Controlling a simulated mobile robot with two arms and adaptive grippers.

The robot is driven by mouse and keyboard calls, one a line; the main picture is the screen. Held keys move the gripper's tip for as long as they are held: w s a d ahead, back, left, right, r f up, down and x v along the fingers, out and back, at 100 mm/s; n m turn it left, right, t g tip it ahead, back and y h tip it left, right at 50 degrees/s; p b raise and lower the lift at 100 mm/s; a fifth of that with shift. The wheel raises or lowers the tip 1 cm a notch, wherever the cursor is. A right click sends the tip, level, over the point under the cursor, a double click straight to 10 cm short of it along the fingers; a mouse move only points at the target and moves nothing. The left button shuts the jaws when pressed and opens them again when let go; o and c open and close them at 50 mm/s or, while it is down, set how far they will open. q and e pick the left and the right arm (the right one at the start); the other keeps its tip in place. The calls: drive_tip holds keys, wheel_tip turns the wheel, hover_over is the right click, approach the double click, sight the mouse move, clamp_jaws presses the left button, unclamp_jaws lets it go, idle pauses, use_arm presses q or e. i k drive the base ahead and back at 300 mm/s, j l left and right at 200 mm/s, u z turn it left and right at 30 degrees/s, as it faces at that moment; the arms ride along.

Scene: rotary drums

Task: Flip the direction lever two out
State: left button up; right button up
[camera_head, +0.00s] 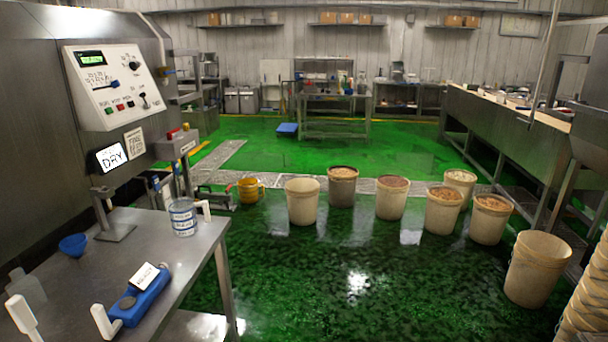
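A white control panel (117,86) is fixed to the metal machine wall at the upper left. It has a lit green display (91,58), a dark round knob (135,66), a blue-tipped slider (115,84) and a row of small coloured buttons (119,107). A small dark lever (144,100) sits at the panel's lower right. Its markings are too small to read, so I cannot tell whether it is the direction lever or which way it is set. A grey box with a red part on top (178,145) stands right of the panel. Neither gripper is in view.
Several buckets, including an empty one (537,268), stand on the green floor at right. The floor in the middle foreground is clear.

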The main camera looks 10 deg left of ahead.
sight(147, 105)
drive_tip(key=i+u, duration=0.15)
drive_tip(key=i, duration=0.55)
drive_tip(key=i+l+u, duration=0.15)
drive_tip(key=i, duration=0.5)
drive_tip(key=i+j+u, duration=0.1)
drive_tip(key=i+u, duration=0.5)
drive_tip(key=u, duration=0.2)
drive_tip(key=i+u, duration=0.4)
drive_tip(key=i+l, duration=0.2)
drive_tip(key=l, duration=0.15)
drive_tip(key=i+l, duration=0.2)
drive_tip(key=l, duration=0.15)
drive_tip(key=i+l, duration=0.4)
drive_tip(key=l, duration=0.25)
